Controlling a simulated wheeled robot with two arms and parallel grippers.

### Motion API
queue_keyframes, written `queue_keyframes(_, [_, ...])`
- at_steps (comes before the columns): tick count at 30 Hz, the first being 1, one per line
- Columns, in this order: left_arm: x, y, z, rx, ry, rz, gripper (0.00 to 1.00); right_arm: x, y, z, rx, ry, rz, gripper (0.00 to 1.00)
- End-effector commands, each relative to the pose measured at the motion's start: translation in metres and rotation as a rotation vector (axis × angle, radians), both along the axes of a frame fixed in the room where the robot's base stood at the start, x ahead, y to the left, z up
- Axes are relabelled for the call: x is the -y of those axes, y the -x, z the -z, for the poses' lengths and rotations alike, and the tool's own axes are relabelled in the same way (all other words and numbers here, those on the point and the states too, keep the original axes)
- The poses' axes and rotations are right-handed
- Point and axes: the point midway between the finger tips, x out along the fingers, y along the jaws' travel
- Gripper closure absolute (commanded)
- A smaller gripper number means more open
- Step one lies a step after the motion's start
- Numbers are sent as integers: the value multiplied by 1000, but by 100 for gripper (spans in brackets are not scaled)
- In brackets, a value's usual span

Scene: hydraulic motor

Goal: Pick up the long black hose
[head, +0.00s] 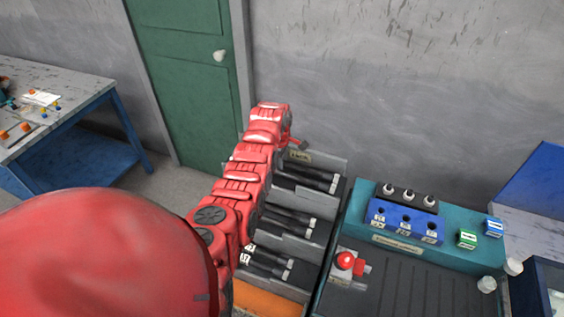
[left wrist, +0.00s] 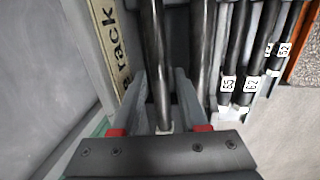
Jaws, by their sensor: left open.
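A grey stepped rack (head: 322,243) holds several black hoses. Dark hoses lie in the top step (head: 305,172), the middle step (head: 288,216) and the lower step (head: 268,262). My left arm reaches over the rack, and its gripper (head: 293,143) is at the rack's far, labelled end. In the left wrist view the left gripper (left wrist: 161,80) is open, with its two grey fingers on either side of a black hose (left wrist: 152,40). I cannot tell whether they touch it. A second black hose (left wrist: 203,45) runs just right of the fingers. My right gripper is not in view.
A teal workstation (head: 358,212) with a blue block (head: 405,222) and a red button (head: 346,260) stands right of the rack. A wall and green door (head: 185,75) are behind. A blue-framed table (head: 75,85) stands far left. Shorter labelled hoses (left wrist: 228,85) lie further right in the wrist view.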

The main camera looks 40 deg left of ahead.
Motion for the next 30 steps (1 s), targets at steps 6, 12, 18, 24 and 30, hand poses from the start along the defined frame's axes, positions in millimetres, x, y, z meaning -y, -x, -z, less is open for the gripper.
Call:
queue_keyframes(6, [0, 0, 0, 0, 0, 0, 59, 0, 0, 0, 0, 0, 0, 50])
queue_keyframes(12, [0, 0, 0, 1, 0, 0, 95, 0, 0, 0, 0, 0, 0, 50])
queue_keyframes(18, [0, 0, 0, 1, 0, 0, 100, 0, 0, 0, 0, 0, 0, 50])
queue_keyframes(24, [0, 0, -1, 1, 0, 0, 100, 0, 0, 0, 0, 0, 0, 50])
queue_keyframes(30, [0, 0, -1, 1, 0, 0, 100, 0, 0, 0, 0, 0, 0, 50])
